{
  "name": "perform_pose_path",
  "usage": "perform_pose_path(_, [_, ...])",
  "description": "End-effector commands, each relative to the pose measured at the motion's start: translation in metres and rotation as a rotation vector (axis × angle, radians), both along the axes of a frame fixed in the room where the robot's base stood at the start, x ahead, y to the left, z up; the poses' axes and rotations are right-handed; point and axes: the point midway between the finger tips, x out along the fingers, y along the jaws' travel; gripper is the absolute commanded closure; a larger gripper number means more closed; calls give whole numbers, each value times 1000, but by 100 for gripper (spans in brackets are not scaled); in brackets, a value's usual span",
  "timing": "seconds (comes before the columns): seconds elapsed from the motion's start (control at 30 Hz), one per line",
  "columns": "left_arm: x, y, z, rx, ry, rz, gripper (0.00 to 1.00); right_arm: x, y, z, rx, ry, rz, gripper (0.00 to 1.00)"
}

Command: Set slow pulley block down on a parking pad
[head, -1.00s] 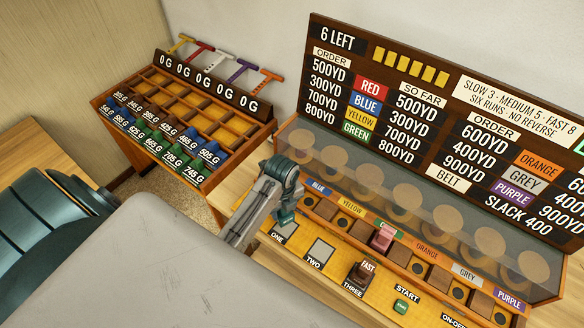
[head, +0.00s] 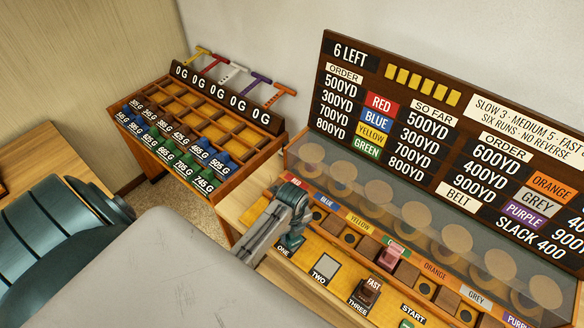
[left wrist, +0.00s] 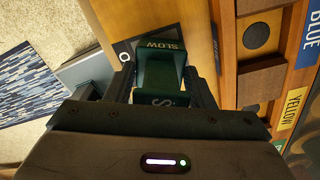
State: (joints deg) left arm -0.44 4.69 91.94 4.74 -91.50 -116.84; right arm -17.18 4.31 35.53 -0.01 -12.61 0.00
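The slow pulley block (left wrist: 160,75) is dark green, with a SLOW label at its top in the left wrist view. It sits between the two fingers of my left gripper (left wrist: 163,88), which appear closed against its sides. In the head view my left gripper (head: 290,214) points down over pad ONE, with the block's green lower part (head: 292,241) just beneath it. Pad ONE is mostly hidden; I cannot tell whether the block touches it. A brown FAST block (head: 368,291) stands on pad THREE. My right gripper is not in view.
A pink block (head: 391,256) sits in the colour-labelled row behind the pads. A clear-fronted case with round discs (head: 420,220) rises behind it, below the order board (head: 440,130). A rack of weights (head: 200,130) stands to the left.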

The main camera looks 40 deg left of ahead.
Motion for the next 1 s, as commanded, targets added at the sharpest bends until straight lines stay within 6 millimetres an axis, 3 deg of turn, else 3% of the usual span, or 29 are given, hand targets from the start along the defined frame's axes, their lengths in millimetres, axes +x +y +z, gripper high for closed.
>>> perform_pose_path(0.03, [0,0,0,1,0,0,41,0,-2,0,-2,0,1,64])
perform_pose_path(0.1, [0,0,0,1,0,0,28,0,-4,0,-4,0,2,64])
perform_pose_path(0.47, [0,0,3,1,0,0,28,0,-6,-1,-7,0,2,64])
perform_pose_path(0.57, [1,1,14,1,-3,0,28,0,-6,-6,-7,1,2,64])
perform_pose_path(1.0, [1,0,94,0,-4,0,28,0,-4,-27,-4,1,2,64])
